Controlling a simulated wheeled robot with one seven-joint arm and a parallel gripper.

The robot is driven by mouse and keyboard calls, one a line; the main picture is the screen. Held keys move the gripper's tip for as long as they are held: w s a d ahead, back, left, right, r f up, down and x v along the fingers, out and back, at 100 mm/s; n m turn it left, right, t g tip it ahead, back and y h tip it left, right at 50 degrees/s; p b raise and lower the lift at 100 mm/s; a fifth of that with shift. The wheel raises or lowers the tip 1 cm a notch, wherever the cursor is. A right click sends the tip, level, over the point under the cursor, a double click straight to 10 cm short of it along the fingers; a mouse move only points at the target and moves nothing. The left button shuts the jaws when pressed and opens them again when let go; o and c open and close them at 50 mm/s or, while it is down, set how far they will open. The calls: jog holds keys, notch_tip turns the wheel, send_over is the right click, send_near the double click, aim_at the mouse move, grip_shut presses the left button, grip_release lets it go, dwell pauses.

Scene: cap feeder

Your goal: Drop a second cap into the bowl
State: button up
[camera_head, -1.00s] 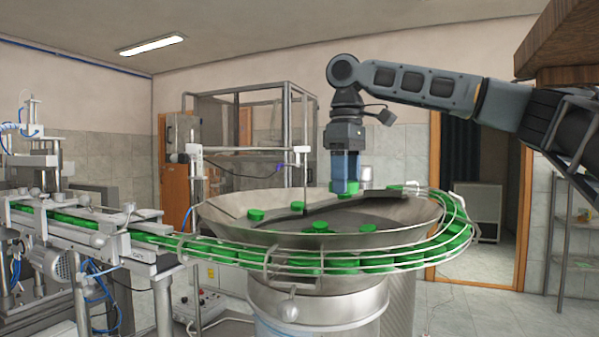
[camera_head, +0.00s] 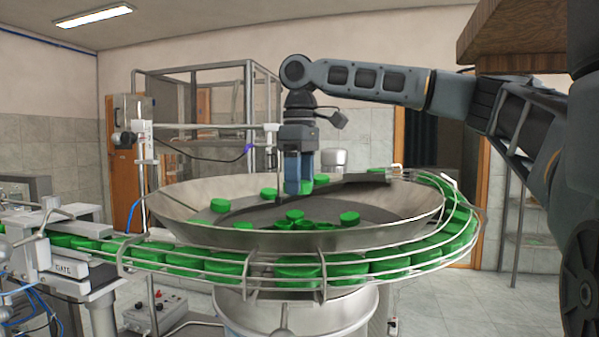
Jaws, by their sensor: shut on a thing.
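The wide metal bowl (camera_head: 400,212) of the feeder stands in the middle of the view. Several green caps lie inside it, among them one at the left (camera_head: 220,205), one near the centre (camera_head: 294,215) and one at the right (camera_head: 349,217). My gripper (camera_head: 298,187) points straight down over the back part of the bowl. It is shut on a green cap (camera_head: 307,187), which shows partly beside the blue fingers. The fingers hide the rest of this cap, and I cannot tell its exact height above the bowl floor.
A railed track (camera_head: 250,255) full of green caps curves around the bowl's front and right side. A dark guide strip (camera_head: 350,182) crosses the bowl's back right. A metal frame (camera_head: 205,75) stands behind. A wooden shelf (camera_head: 520,35) hangs at the upper right.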

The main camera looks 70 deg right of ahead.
jog(key=shift+f, duration=0.45)
jog(key=o, duration=1.1)
notch_tip(320, 180, up, 6)
jog(key=shift+r+p, duration=0.25)
jog(key=shift+p, duration=0.8)
jog(key=shift+r, duration=0.65)
